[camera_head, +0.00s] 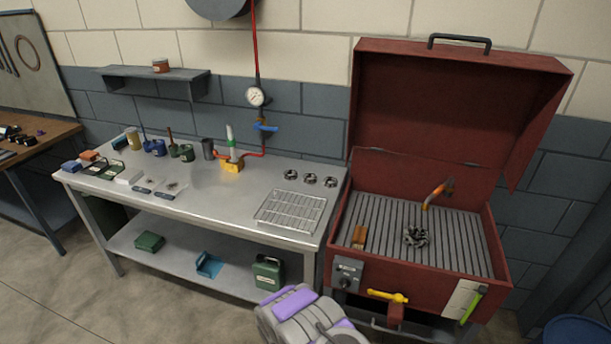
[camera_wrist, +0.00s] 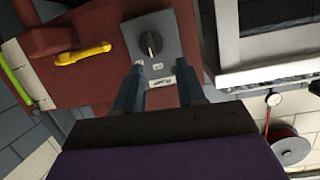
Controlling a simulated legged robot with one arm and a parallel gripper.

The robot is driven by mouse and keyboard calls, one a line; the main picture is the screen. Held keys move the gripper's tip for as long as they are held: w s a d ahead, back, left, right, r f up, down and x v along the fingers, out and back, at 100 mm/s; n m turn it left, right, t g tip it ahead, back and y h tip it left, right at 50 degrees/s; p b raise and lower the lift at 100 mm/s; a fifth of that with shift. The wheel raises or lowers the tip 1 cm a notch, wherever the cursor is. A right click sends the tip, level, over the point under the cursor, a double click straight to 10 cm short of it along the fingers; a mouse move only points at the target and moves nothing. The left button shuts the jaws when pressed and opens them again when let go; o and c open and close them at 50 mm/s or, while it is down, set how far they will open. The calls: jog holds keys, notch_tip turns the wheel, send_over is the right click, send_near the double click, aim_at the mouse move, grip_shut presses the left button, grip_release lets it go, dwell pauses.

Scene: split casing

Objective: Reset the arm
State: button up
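My gripper (camera_wrist: 160,75) shows in the wrist view with its two dark fingers apart and nothing between them. It points toward a grey control panel (camera_wrist: 152,42) with a black knob on the front of a red cabinet. I cannot tell how far the fingertips are from the panel. In the head view my arm (camera_head: 305,318), grey and purple, is at the bottom centre, low in front of the bench and the cabinet. My fingers cannot be made out there.
The red cabinet (camera_head: 340,240) stands right with its lid up. A yellow handle (camera_head: 388,296) and a green-handled tool (camera_head: 472,305) are on its front. The metal bench (camera_head: 215,185) left holds bottles, small boxes and a wire rack (camera_head: 290,211). Floor (camera_head: 110,305) at lower left is clear.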

jog(key=w+a+r+g+y, duration=0.1)
jog(key=w+r+g+y, duration=0.25)
jog(key=r, duration=0.85)
jog(key=s+r+n+g+y, duration=0.15)
jog(key=s+r+g, duration=0.25)
jog(key=s+r, duration=0.5)
jog(key=s+d+r+n+g, duration=0.1)
jog(key=s+r, duration=0.5)
jog(key=s, duration=0.6)
jog(key=s+d+r+n+g, duration=0.1)
jog(key=s+d+r+g, duration=0.2)
jog(key=s+r, duration=0.4)
jog(key=s+d+r+n+g+b, duration=0.1)
jog(key=s+d+r+g, duration=0.2)
jog(key=s, duration=1.5)
notch_tip(320, 180, up, 4)
jog(key=shift+s+f+n+g, duration=0.1)
jog(key=shift+s+n+g, duration=0.25)
jog(key=shift+g, duration=0.2)
